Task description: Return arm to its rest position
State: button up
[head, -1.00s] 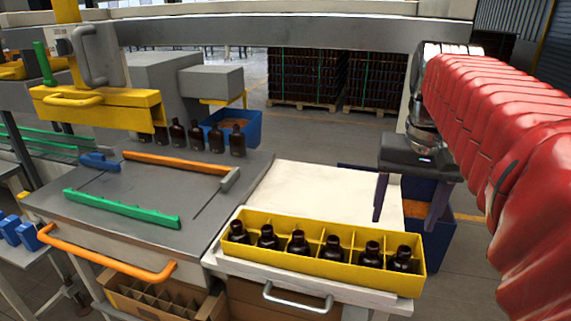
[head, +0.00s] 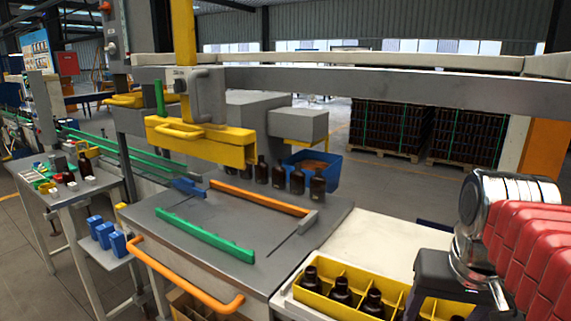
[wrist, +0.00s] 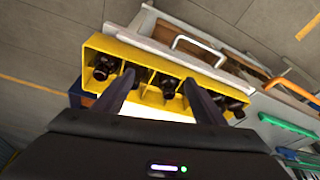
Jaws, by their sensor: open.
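My gripper (wrist: 158,88) is open and empty, its two dark fingers apart in the wrist view. The yellow divided crate (wrist: 102,42) lies beyond the fingertips there, with dark bottles (wrist: 168,85) in its compartments. The fingers hide part of the crate and some bottles. In the head view my gripper's dark body is at the lower right, in front of the crate's right part. The crate (head: 318,301) stands on the white tabletop (head: 375,240), cut off by the bottom edge; several amber bottles (head: 341,290) stand upright in it.
Several amber bottles (head: 278,174) stand in a row on the grey machine table (head: 180,208), near a yellow press bar (head: 200,140) and a blue bin (head: 325,172). A green rail (head: 205,235) and an orange handle (head: 185,277) are nearer. Open floor lies behind.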

jog(key=s+a+f+n+t+y, duration=0.1)
jog(key=s+a+f+n+t, duration=0.1)
jog(key=a+f, duration=0.6)
jog(key=shift+s+a+f+n+t, duration=0.15)
jog(key=shift+s+a+n+t, duration=0.15)
jog(key=shift+s+a+n, duration=0.45)
jog(key=shift+w+a, duration=0.2)
jog(key=shift+c, duration=0.2)
jog(key=c, duration=0.7)
jog(key=shift+d, duration=0.1)
jog(key=shift+c, duration=0.6)
